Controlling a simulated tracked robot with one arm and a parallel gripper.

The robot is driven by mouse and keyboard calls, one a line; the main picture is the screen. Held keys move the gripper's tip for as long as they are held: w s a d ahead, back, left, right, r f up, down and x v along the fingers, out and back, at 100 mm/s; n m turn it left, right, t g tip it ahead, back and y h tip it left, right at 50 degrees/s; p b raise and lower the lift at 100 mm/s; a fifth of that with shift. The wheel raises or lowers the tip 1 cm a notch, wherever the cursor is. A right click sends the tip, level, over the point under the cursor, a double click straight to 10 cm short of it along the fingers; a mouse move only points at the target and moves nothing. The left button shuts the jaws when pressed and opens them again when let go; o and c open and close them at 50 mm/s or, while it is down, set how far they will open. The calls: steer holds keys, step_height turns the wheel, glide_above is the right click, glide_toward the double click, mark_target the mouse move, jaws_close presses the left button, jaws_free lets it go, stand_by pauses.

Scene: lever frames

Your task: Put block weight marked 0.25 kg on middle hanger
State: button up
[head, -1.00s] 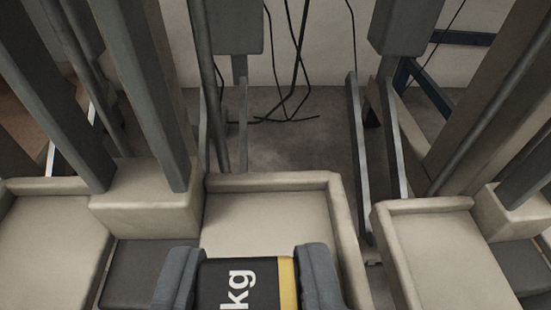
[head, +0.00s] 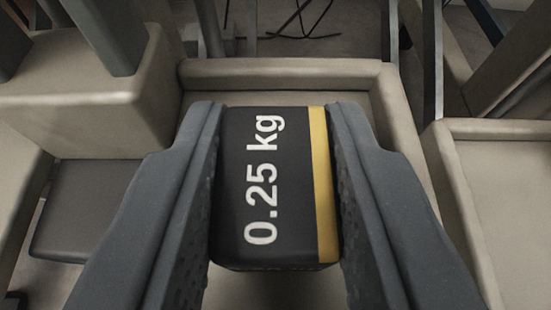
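The block weight (head: 265,190) is black with a yellow stripe at its right side and white text reading "0.25 kg". It sits between the two fingers of my gripper (head: 275,180), which press against its left and right sides. Below and behind it is a beige tray (head: 285,72) with a raised rim, which I take for a hanger. I cannot tell whether the block touches the tray floor, as the block and fingers hide much of it.
Another beige tray (head: 505,170) stands to the right, with a gap between. A beige block-shaped base (head: 85,95) with a grey post (head: 107,35) stands at the left. A dark grey pad (head: 85,210) lies lower left. Black cables (head: 290,25) lie on the floor behind.

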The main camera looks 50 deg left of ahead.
steer(key=o, duration=0.4)
steer(key=p+v, duration=0.2)
steer(key=v, duration=1)
steer(key=shift+p, duration=0.4)
